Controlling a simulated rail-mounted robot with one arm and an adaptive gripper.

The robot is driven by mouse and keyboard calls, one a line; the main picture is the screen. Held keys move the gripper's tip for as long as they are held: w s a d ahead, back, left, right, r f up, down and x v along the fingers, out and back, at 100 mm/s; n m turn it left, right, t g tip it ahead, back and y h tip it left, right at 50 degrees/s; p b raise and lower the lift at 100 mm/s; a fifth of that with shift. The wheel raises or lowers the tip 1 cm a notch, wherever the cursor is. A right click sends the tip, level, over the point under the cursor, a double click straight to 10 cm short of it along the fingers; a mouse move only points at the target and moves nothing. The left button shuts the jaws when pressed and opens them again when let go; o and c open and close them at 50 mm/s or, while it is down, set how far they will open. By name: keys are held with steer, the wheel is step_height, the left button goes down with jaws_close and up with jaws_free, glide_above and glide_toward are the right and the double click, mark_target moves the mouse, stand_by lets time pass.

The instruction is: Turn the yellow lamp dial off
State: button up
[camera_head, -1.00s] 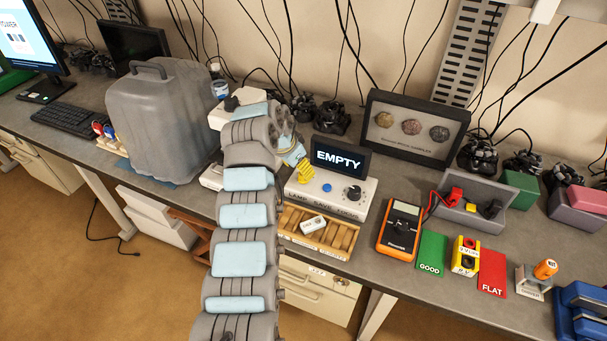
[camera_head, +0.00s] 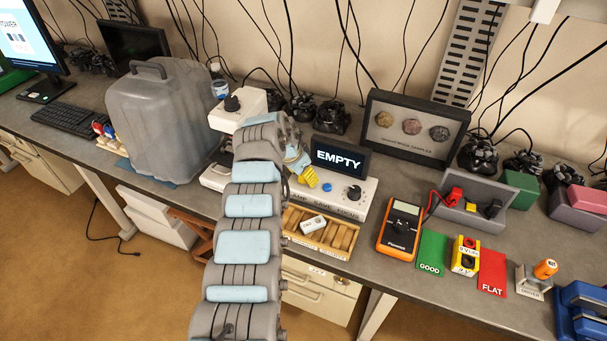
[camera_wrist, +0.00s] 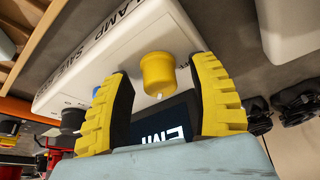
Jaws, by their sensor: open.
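The yellow lamp dial (camera_wrist: 158,72) stands on the front of a white control box (camera_wrist: 105,52) in the wrist view, with a small pale mark on its rim. My gripper (camera_wrist: 161,66) is open, one ribbed yellow finger on each side of the dial. There is a visible gap on both sides, and I cannot tell how deep the fingers reach.
The box also has a blue button (camera_head: 327,188), a black knob (camera_head: 354,192) and a screen (camera_head: 340,157) reading EMPTY. A wooden tray (camera_head: 345,240) lies in front. A white device with a black knob (camera_head: 232,103) stands behind my arm. An orange meter (camera_head: 399,228) is to the right.

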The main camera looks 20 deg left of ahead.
jaws_close()
steer(key=shift+f+n+p, duration=0.1)
steer(key=shift+n+p, duration=0.3)
steer(key=n+y+p, duration=0.1)
steer(key=n+p, duration=0.1)
steer(key=n, duration=0.1)
steer(key=shift+d+n+y, duration=0.15)
steer(key=shift+n+y, duration=0.15)
steer(key=shift+y, duration=0.1)
steer(key=n+y, duration=0.1)
steer(key=n, duration=0.3)
steer(key=shift+f+n+y, duration=0.1)
steer(key=shift+n+y, duration=0.2)
steer(key=shift+y, duration=0.1)
steer(key=n+b, duration=0.1)
steer(key=n, duration=0.1)
steer(key=n+g+y+b, duration=0.1)
steer(key=n+b, duration=0.1)
steer(key=n, duration=0.1)
steer(key=shift+f+y, duration=0.15)
steer(key=shift+y, duration=0.15)
steer(key=shift+n+g+y+b, duration=0.3)
steer(key=shift+n+g+b, duration=0.2)
steer(key=shift+n+b, duration=1.1)
steer(key=shift+r+n+b, duration=0.2)
steer(key=shift+n+b, duration=0.3)
steer(key=shift+b, duration=0.05)
